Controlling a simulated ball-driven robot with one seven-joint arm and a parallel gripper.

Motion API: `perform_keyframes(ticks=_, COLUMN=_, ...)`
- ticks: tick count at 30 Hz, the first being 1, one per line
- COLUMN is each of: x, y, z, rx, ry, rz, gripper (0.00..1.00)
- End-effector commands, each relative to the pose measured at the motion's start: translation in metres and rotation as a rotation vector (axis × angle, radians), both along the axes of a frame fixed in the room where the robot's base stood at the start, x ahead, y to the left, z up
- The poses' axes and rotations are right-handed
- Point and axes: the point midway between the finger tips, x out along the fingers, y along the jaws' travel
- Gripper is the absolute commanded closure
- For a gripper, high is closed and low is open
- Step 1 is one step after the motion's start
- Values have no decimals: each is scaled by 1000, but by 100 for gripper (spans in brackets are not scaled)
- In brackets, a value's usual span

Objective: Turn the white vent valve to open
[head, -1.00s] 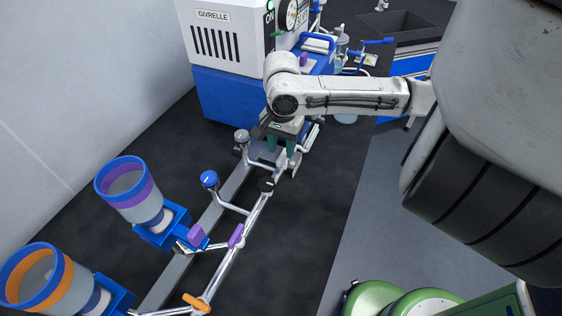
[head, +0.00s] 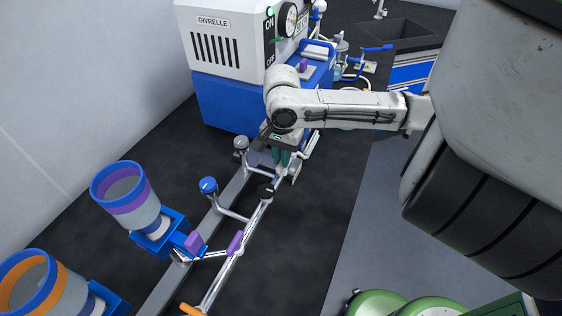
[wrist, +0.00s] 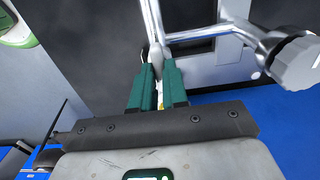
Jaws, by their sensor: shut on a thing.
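My gripper (head: 281,157) is over the pipe run near the blue-based machine in the head view. In the wrist view its two green fingers (wrist: 159,78) are shut on a slim pale handle at the pipe, which looks like the white vent valve (wrist: 156,57). Most of the handle is hidden between the fingers, so its angle cannot be told. In the head view the valve is hidden behind the gripper.
Along the metal pipe (head: 231,261) are a purple handle (head: 235,242), a blue knob (head: 208,186) and a grey knob (head: 241,143). A purple-banded cup (head: 126,197) stands left. The machine (head: 226,101) is behind. Dark floor at lower right of the pipe is clear.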

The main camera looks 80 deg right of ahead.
Motion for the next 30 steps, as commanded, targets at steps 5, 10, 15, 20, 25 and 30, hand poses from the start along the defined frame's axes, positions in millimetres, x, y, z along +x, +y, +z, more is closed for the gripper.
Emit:
perform_keyframes(ticks=5, x=0, y=0, z=0, rx=0, ry=0, rz=1, gripper=100)
perform_keyframes(ticks=10, x=0, y=0, z=1, rx=0, ry=-1, rz=101, gripper=100)
perform_keyframes(ticks=15, x=0, y=0, z=1, rx=-1, ry=-1, rz=301, gripper=100)
perform_keyframes(ticks=20, x=0, y=0, z=1, rx=-2, ry=-1, rz=397, gripper=100)
perform_keyframes(ticks=25, x=0, y=0, z=0, rx=-2, ry=-1, rz=403, gripper=100)
perform_keyframes(ticks=30, x=0, y=0, z=1, rx=-2, ry=-1, rz=424, gripper=100)
